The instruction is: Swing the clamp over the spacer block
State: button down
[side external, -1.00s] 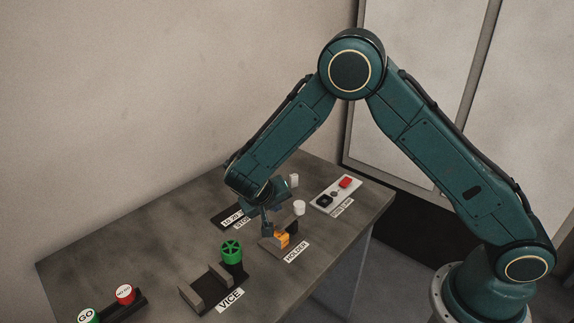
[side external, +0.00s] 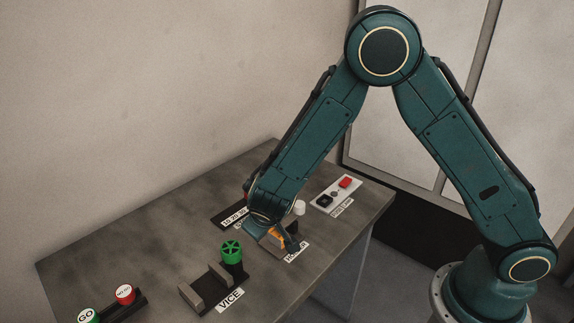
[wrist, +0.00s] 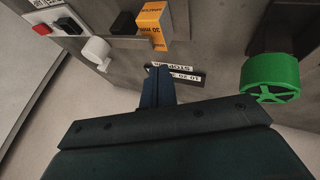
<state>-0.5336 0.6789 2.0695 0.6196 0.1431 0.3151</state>
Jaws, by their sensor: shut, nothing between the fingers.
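The orange spacer block (wrist: 153,25), printed with "30 mm", shows at the top of the wrist view. In the side view the orange block (side external: 277,235) is partly hidden by my wrist, at the place labelled HOLDER. A dark block (wrist: 123,23) sits beside it in the wrist view; I cannot tell whether this is the clamp. My gripper (wrist: 158,72) is shut and empty, its fingers just below the orange block in the wrist picture. In the side view my gripper (side external: 290,243) is low over the holder, tilted; contact cannot be told.
A green handwheel (wrist: 271,77) belongs to the vice (side external: 205,288), left of the holder in the side view. A white knob (side external: 299,207) and a panel with a red button (side external: 345,183) are behind.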

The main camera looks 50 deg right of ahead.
jog(key=v, duration=1)
jog(key=s+d+r+m+y, duration=0.1)
jog(key=s+d+r+y, duration=0.3)
jog(key=s+d+r, duration=0.7)
jog(key=shift+s+d+r+g, duration=0.35)
jog(key=shift+s+r, duration=0.55)
jog(key=shift+r, duration=0.6)
jog(key=shift+s+r, duration=0.1)
jog(key=s+d+r+y, duration=0.1)
jog(key=s+r, duration=0.1)
jog(key=s, duration=0.7)
jog(key=shift+s+d+t, duration=0.2)
jog(key=shift+s+t, duration=0.1)
jog(key=shift+t, duration=0.15)
jog(key=shift+r, duration=0.1)
dwell(0.5)
